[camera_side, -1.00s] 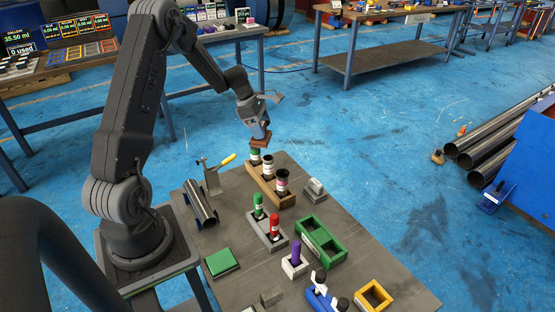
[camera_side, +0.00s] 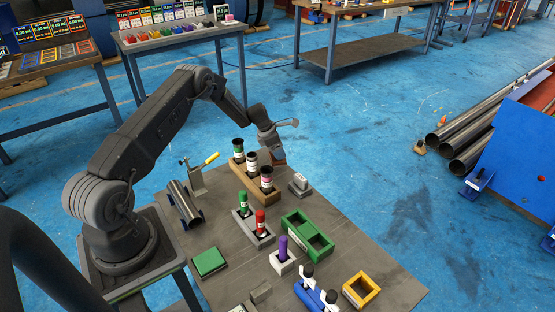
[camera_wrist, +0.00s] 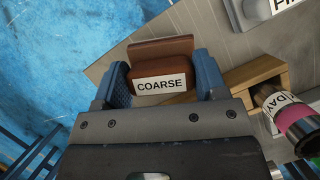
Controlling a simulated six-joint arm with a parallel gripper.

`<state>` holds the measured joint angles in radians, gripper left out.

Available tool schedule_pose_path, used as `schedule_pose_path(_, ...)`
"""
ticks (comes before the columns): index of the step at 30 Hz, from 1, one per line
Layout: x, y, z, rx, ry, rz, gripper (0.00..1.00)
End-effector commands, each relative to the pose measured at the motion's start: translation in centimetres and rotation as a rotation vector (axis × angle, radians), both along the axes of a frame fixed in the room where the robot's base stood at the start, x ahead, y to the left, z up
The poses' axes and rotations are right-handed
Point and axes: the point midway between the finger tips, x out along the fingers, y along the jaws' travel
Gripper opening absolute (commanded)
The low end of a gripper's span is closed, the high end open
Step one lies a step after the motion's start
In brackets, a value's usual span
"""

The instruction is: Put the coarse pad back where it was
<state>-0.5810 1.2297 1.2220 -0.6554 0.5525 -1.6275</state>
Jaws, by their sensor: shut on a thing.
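The coarse pad (camera_wrist: 160,85) is a brown block with a white COARSE label, in the upper middle of the wrist view. My gripper (camera_wrist: 161,80) is shut on it, with a blue finger at each side. A flat brown part shows just beyond the block. In the side view my gripper (camera_side: 275,152) is low at the table's far edge, behind the wooden rack. There the pad is mostly hidden; I cannot tell whether it touches the table.
The wooden rack (camera_side: 258,188) with three dark-capped bottles stands close in front of my gripper. A grey block (camera_side: 299,184) lies to its right. A green two-cell tray (camera_side: 307,235), a grey rack (camera_side: 252,229) and a clamped metal tube (camera_side: 185,202) are nearer.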

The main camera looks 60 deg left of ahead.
Motion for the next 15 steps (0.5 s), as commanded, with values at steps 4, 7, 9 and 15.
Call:
schedule_pose_path(4,0.0,0.0,-1.0,-0.001,0.0,0.0,0.4)
schedule_pose_path(7,0.0,0.0,-2.3,0.0,0.001,-0.001,0.4)
schedule_pose_path(9,0.0,0.0,-3.4,0.0,0.0,-0.001,0.4)
schedule_pose_path(15,0.0,0.0,-4.1,0.002,-0.003,-0.001,0.4)
